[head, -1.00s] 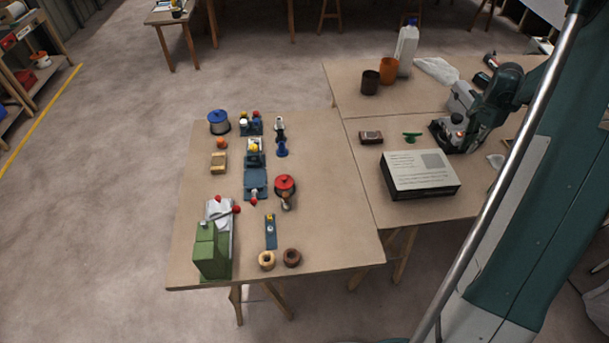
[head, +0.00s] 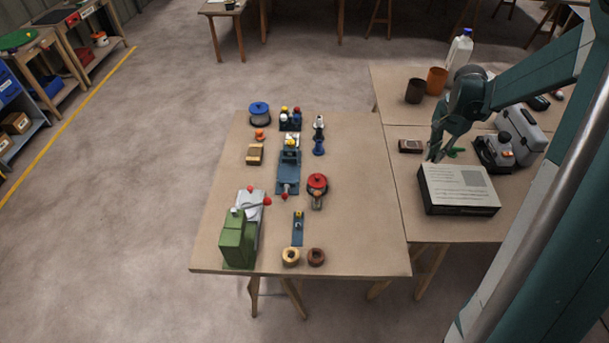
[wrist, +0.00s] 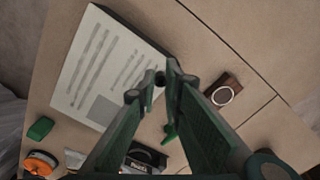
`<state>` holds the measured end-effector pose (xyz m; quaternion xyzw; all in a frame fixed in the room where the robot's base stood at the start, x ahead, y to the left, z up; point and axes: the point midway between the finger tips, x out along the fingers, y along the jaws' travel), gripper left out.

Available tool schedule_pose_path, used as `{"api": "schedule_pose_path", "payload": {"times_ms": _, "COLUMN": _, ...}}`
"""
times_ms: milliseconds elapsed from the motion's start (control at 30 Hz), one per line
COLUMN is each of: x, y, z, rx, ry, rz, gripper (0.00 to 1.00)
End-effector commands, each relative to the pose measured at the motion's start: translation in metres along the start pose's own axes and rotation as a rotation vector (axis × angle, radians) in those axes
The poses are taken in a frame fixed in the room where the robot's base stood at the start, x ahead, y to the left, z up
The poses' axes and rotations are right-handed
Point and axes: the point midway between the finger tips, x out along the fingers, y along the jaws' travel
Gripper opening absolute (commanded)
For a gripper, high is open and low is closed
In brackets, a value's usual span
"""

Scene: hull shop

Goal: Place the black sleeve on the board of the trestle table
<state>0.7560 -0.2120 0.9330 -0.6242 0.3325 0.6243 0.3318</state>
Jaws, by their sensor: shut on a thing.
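My gripper (head: 432,157) hangs over the right-hand table, just behind the box with a printed label. In the wrist view my gripper (wrist: 160,79) has its green fingers closed on a small dark round thing, the black sleeve (wrist: 160,78); only a little of it shows between the fingertips. In the head view the sleeve is too small to make out. The trestle table (head: 368,200) stands to the left of the gripper, with wooden legs under a brown board. Its right side is bare.
The labelled box (head: 458,188) is close below the gripper.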

Motion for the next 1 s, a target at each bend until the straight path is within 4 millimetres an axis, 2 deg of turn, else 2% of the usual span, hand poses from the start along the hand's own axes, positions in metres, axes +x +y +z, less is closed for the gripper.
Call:
{"api": "schedule_pose_path", "payload": {"times_ms": 33, "x": 0.0, "y": -0.008, "z": 0.015, "rx": -0.026, "ry": 0.0, "rz": 0.0, "gripper": 0.02}}
{"api": "schedule_pose_path", "payload": {"times_ms": 500, "x": -0.002, "y": -0.055, "z": 0.134, "rx": -0.238, "ry": 0.0, "rz": 0.0, "gripper": 0.02}}
{"api": "schedule_pose_path", "payload": {"times_ms": 1000, "x": 0.0, "y": -0.076, "z": 0.261, "rx": -0.464, "ry": 0.001, "rz": 0.001, "gripper": 0.02}}
